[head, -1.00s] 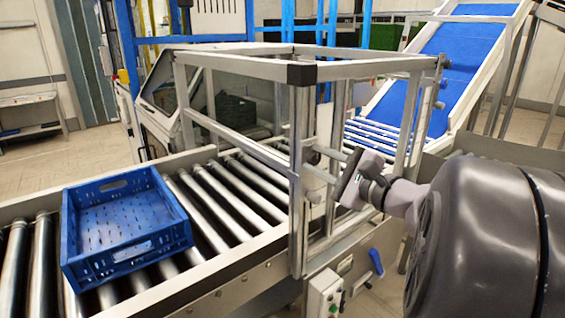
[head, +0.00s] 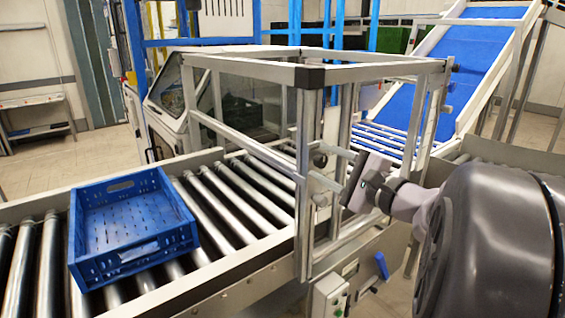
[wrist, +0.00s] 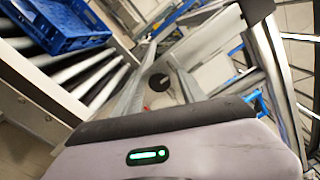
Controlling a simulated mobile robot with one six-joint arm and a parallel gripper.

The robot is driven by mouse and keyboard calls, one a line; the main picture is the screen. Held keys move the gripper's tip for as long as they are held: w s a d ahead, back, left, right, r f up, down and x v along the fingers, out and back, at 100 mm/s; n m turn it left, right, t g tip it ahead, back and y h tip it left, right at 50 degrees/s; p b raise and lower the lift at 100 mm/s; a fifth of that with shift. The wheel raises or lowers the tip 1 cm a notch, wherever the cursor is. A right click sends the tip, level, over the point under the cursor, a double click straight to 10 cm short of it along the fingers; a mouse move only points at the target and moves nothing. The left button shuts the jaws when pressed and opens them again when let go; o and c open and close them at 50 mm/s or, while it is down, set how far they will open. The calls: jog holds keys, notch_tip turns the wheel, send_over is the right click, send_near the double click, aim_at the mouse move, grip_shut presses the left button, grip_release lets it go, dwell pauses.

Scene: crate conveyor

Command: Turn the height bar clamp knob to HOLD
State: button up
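A dark round knob (head: 320,160) sits on the near upright of the metal frame over the conveyor. In the wrist view a black round knob (wrist: 159,82) with a pale mark shows between my two fingers. Its lettering is too small to read, so I cannot tell its setting. My gripper (head: 317,164) is open, its two pale fingers spread and reaching left toward the upright near this knob. It also shows in the wrist view (wrist: 163,62). I cannot tell whether the fingers touch the knob. A second, smaller knob (head: 320,200) is lower on the same upright.
The metal frame (head: 308,76) stands close to my fingers. A blue crate (head: 133,262) sits on the rollers at left. A control box (head: 329,298) and a blue lever (head: 381,265) are below my gripper. A blue inclined belt (head: 462,62) rises behind.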

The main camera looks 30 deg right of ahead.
jog(key=s+d+p, duration=0.1)
jog(key=s+p, duration=0.2)
jog(key=s, duration=1.4)
jog(key=shift+s+d, duration=0.15)
jog(key=shift+s, duration=0.05)
